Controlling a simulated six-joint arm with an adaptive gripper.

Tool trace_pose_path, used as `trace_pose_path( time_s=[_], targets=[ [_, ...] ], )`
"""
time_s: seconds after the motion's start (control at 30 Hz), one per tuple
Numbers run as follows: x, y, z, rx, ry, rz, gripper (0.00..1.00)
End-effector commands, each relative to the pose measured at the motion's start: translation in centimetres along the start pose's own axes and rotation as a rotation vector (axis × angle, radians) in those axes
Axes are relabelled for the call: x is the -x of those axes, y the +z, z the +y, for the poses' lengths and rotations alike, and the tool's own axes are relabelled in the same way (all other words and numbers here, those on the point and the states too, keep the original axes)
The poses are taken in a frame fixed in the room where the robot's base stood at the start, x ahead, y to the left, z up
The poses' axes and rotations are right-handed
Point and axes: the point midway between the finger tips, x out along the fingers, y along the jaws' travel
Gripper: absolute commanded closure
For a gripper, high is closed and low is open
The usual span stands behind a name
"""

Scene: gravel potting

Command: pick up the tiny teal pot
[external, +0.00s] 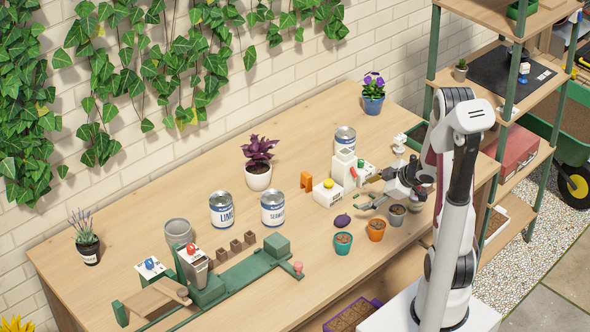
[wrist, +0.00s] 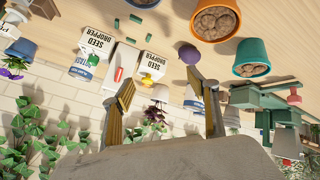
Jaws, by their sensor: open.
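The tiny teal pot (external: 343,243) stands upright on the wooden table, filled with brown matter. It is the leftmost of a short row of small pots near the front edge. In the wrist view the teal pot (wrist: 252,70) is at the upper right, outside the span of the fingers. My gripper (external: 362,194) is behind and right of it, above the table, apart from it. In the wrist view my gripper (wrist: 160,77) has its fingers spread with nothing held between them.
The white seed dropper (external: 327,192) and cans (external: 272,208) stand farther back. A green device (external: 240,272) lies to the left.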

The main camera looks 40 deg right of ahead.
Motion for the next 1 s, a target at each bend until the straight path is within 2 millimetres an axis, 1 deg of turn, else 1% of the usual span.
trace_pose_path(
  time_s=[0.03,0.2,0.5,0.73,1.0],
  targets=[
    [-0.4,0.6,-0.6,-0.005,-0.024,0.018,0.41],
    [-1.4,1.4,-2.7,-0.012,-0.101,0.099,0.41],
    [-1.8,2.3,-6.5,-0.05,-0.222,0.249,0.41],
    [-1.2,2.5,-9.2,-0.098,-0.306,0.375,0.41],
    [0.3,2.3,-11.7,-0.166,-0.385,0.522,0.41]
  ],
)
